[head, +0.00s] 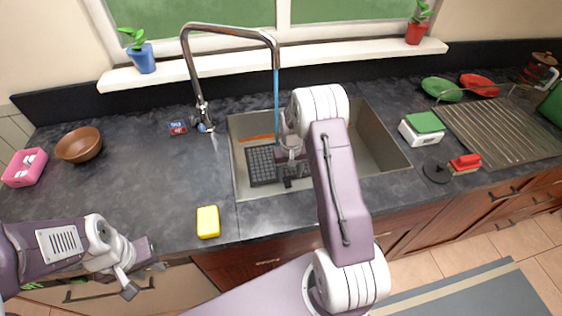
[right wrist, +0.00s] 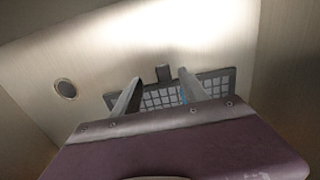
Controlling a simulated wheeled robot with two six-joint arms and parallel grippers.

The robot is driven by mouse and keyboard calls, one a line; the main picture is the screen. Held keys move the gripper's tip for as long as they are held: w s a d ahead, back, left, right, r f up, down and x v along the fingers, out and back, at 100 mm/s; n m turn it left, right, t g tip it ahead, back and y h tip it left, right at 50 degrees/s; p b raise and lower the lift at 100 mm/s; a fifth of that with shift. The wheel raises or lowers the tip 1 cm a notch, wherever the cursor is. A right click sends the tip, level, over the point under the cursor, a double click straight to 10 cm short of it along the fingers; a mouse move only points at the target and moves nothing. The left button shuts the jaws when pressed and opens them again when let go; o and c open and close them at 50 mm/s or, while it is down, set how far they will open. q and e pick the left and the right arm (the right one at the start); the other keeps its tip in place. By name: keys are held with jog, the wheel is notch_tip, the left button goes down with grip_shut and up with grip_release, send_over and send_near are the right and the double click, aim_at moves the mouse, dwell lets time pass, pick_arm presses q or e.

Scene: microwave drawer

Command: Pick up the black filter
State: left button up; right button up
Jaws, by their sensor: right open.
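The black filter (head: 262,166) is a dark square grid lying in the sink (head: 238,187). In the right wrist view the filter (right wrist: 160,98) shows its grid and a small dark tab on its far edge. My right gripper (head: 291,176) reaches down into the sink at the filter's right side. In the right wrist view its open fingers (right wrist: 161,82) appear on both sides of the tab; I cannot tell whether they touch the filter. My left gripper (head: 143,278) is open and empty, low at the front left of the counter.
The faucet (head: 188,60) arches over the sink, with a blue water stream (head: 276,95) close to my right arm. A yellow sponge (head: 208,222) lies at the counter's front edge. An orange strip (head: 256,138) is in the sink.

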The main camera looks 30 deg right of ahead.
aim_at(288, 184)
jog(key=f, duration=0.5)
jog(key=shift+w+a, duration=0.15)
jog(key=shift+a, duration=0.05)
grip_shut()
jog(key=shift+w+r, duration=0.1)
jog(key=shift+r, duration=0.35)
jog(key=r, duration=0.2)
jog(key=s+d+r, duration=0.1)
jog(key=r, duration=0.1)
jog(key=s+d+r, duration=0.6)
jog(key=s, duration=0.2)
jog(key=shift+d, duration=0.4)
